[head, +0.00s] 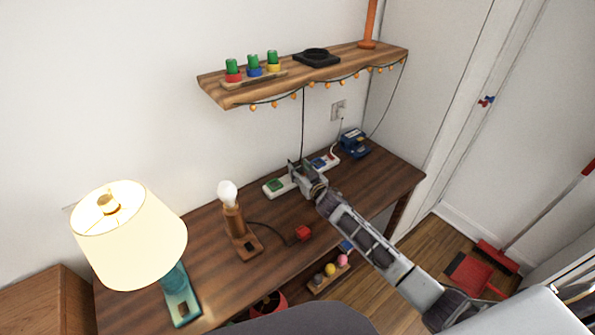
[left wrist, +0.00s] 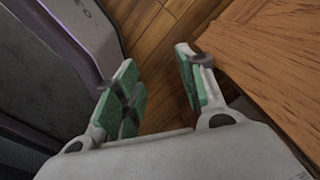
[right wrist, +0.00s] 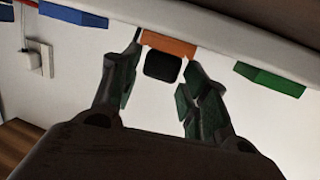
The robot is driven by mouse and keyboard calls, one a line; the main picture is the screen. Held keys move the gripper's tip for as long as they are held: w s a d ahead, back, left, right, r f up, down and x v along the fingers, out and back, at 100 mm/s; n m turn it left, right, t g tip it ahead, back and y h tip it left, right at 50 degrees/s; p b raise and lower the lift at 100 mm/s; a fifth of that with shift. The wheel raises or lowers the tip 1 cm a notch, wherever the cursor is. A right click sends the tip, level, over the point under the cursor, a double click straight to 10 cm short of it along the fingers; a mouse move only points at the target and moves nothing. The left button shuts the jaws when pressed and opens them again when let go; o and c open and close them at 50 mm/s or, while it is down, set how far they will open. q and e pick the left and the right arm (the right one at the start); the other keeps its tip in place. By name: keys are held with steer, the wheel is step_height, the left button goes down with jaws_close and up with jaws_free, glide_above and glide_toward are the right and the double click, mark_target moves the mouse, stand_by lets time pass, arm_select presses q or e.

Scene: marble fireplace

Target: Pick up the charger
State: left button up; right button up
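The charger (right wrist: 163,65) looks like a small black block at the orange socket (right wrist: 168,44) of the white power strip (head: 270,194). In the head view the charger is hidden by my right gripper (head: 300,171), which is over the middle of the strip. In the right wrist view the fingers of the right gripper (right wrist: 160,75) are apart, one on each side of the charger, with a visible gap on the right side. My left gripper (left wrist: 160,80) is open and empty, above the floor beside a wooden surface; it is outside the head view.
A wooden shelf (head: 215,84) with hanging lights is above the strip. A wall outlet (head: 338,110) is behind.

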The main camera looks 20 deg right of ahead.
steer(key=c, duration=0.7)
steer(key=shift+o, duration=0.2)
steer(key=shift+r, duration=0.1)
step_height(320, 180, up, 8)
steer(key=shift+r+p, duration=0.1)
steer(key=shift+p, duration=0.5)
steer(key=shift+c, duration=0.6)
arm_select(q)
steer(key=shift+s+d+r, duration=0.3)
steer(key=shift+d, duration=0.3)
steer(key=shift+s+d+r, duration=0.25)
steer(key=shift+d, duration=0.35)
arm_select(e)
steer(key=shift+r, duration=0.8)
arm_select(q)
steer(key=shift+w, duration=0.1)
